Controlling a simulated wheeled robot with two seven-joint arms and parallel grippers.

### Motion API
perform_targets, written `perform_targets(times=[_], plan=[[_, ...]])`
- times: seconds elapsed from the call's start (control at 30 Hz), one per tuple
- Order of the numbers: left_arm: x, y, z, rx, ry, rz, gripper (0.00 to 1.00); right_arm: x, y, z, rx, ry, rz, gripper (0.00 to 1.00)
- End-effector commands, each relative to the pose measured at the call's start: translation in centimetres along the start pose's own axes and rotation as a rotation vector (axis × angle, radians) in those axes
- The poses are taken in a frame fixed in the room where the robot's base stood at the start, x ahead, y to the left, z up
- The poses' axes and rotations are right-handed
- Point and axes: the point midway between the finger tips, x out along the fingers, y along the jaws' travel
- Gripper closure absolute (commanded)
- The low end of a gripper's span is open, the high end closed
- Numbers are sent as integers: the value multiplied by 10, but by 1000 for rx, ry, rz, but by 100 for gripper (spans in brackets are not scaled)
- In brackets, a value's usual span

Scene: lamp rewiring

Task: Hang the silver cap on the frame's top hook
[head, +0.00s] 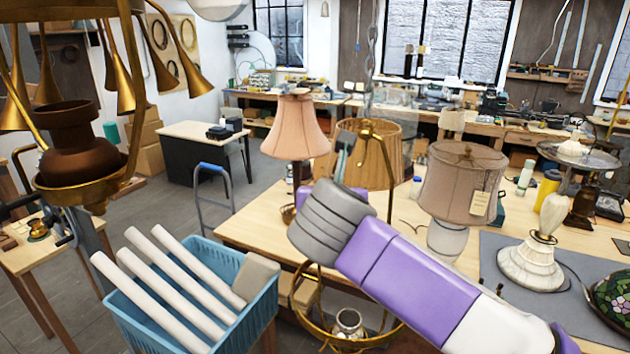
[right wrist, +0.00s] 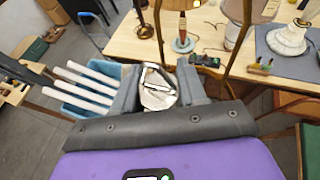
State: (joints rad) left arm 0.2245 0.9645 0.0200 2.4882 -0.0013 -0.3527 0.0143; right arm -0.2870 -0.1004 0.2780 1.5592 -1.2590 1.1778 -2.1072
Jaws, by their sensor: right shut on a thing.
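I cannot make out the top hook clearly. My left gripper is not in view.
A blue basket (head: 262,305) with several white tubes stands at lower left; another brass fixture (head: 130,165) hangs above it. The wooden table (head: 245,228) behind the frame carries a pink lamp (head: 295,130), a shaded lamp (head: 460,185) and a white lamp base (head: 530,262).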

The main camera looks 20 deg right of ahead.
Motion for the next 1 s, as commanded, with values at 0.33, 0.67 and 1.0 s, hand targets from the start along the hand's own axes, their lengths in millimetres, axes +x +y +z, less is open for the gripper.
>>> perform_targets(times=[0.33,0.67,1.0], plan=[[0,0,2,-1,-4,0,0,7,-4,4,2,-2,1,92],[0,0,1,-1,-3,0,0,22,-11,9,2,-2,1,92],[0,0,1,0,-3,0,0,37,-17,14,0,-1,1,92]])
